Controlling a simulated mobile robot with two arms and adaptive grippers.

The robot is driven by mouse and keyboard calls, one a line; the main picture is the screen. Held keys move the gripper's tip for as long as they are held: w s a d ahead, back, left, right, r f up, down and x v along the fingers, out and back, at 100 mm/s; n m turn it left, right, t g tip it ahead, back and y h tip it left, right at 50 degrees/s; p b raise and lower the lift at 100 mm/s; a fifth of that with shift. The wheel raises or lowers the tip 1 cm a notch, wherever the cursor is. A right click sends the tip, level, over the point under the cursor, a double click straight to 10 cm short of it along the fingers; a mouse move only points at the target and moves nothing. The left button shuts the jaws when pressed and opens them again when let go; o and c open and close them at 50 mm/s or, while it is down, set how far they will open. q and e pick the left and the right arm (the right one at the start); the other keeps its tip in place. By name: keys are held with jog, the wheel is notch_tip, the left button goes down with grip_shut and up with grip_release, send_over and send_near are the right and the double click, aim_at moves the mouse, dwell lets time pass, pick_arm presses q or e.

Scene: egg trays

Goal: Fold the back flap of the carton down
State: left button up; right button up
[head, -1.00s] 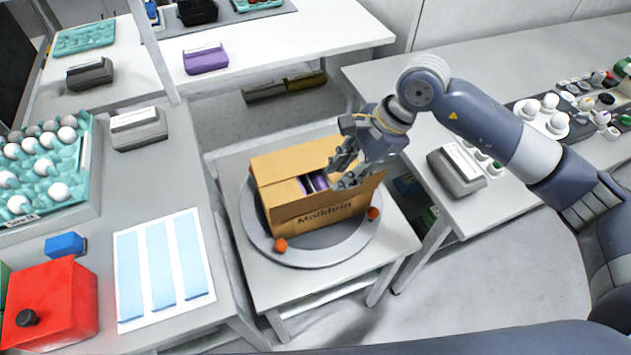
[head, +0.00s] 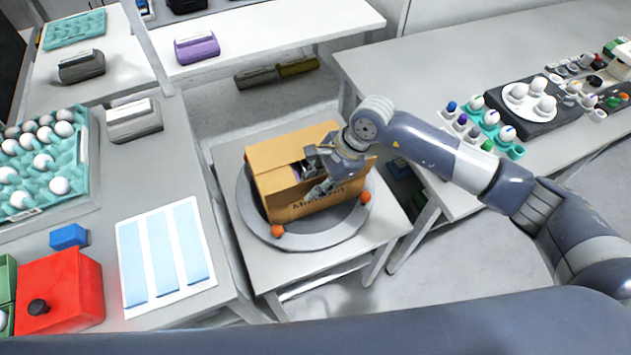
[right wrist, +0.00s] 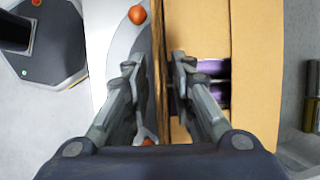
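The tan carton (head: 281,207) stands on a grey round turntable (head: 256,224). Its back flap (head: 283,154) is the far tan panel; it also shows on the right in the right wrist view (right wrist: 257,70). I cannot tell its exact angle. Side panels lie inward, with purple contents (right wrist: 209,68) in the gap between them. My right gripper (head: 312,172) is at the carton's front right and hides part of the opening and the lettering. In the right wrist view its open fingers (right wrist: 158,70) stand either side of the front panel's thin edge, apart from each other. My left gripper is out of view.
Orange balls (head: 278,231) (head: 365,197) sit on the turntable by the carton. The left table holds an egg tray (head: 84,165), a red box (head: 75,290) and a striped sheet (head: 126,240). The right table holds a cup rack (head: 516,152).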

grip_shut()
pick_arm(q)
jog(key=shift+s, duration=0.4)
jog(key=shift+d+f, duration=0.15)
pick_arm(e)
jog(key=shift+w+a+f+g+b, duration=0.15)
jog(key=shift+w+g+b, duration=0.25)
jog(key=shift+b, duration=0.55)
pick_arm(q)
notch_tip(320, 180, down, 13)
jog(key=b, duration=1.1)
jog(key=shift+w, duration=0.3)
pick_arm(e)
jog(key=shift+w+a+m+g+h, duration=0.15)
jog(key=shift+w+m+g+h, duration=0.2)
jog(key=shift+g, duration=0.6)
jog(key=shift+w+a+m+g+h, duration=0.15)
jog(key=shift+w+g+h, duration=0.25)
jog(key=shift+g, duration=0.5)
jog(key=shift+w+a+m+g+h, duration=0.2)
jog(key=shift+w+g, duration=0.35)
jog(key=shift+g, duration=0.4)
